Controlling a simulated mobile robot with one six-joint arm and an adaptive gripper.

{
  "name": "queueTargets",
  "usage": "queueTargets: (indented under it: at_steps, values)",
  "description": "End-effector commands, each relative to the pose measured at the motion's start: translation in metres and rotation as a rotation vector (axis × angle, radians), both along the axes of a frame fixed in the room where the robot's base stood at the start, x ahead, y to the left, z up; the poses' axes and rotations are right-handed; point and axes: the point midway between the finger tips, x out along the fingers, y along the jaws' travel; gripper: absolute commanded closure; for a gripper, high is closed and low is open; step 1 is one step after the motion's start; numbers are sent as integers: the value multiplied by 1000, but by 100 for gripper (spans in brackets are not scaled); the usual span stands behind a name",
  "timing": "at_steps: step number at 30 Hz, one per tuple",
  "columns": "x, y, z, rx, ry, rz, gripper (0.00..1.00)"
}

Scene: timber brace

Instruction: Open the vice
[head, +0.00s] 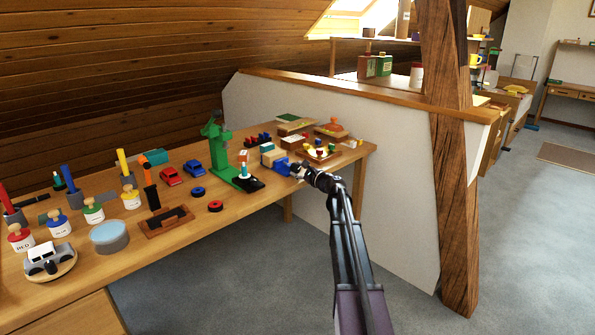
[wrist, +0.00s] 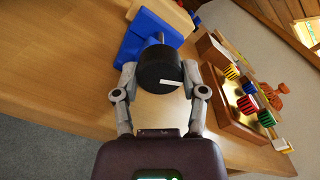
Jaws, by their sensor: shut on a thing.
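The blue vice (head: 279,160) stands at the front right edge of the workbench. In the wrist view its blue body (wrist: 149,31) is at the top, with a grey screw running toward me into a round black knob (wrist: 158,66). A white mark shows on the knob's face, pointing right. My gripper (wrist: 160,75) is shut on the knob, one finger on each side of it. In the head view my gripper (head: 301,170) reaches the vice from the right. The gap between the vice jaws is hard to make out; a light wooden part shows beyond the blue body.
A wooden tray (wrist: 239,117) with coloured pieces stands close to the right of my gripper. A green press (head: 222,160) stands left of the vice. Toy cars and stamps cover the bench farther left. A sloping wooden post (head: 450,150) rises right of my arm.

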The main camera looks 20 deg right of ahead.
Motion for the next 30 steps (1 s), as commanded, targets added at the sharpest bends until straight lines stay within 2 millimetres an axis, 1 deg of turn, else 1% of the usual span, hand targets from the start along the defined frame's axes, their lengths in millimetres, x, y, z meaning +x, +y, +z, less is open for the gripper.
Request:
queueTargets:
  at_steps: [8,17,18,19,30]
  values:
    - [1,1,0,-102,-37,1,93]
    - [1,1,0,-112,-41,1,93]
    - [1,1,0,-112,-41,1,36]
    - [1,1,0,-112,-41,1,31]
    - [0,0,0,-111,-41,1,31]
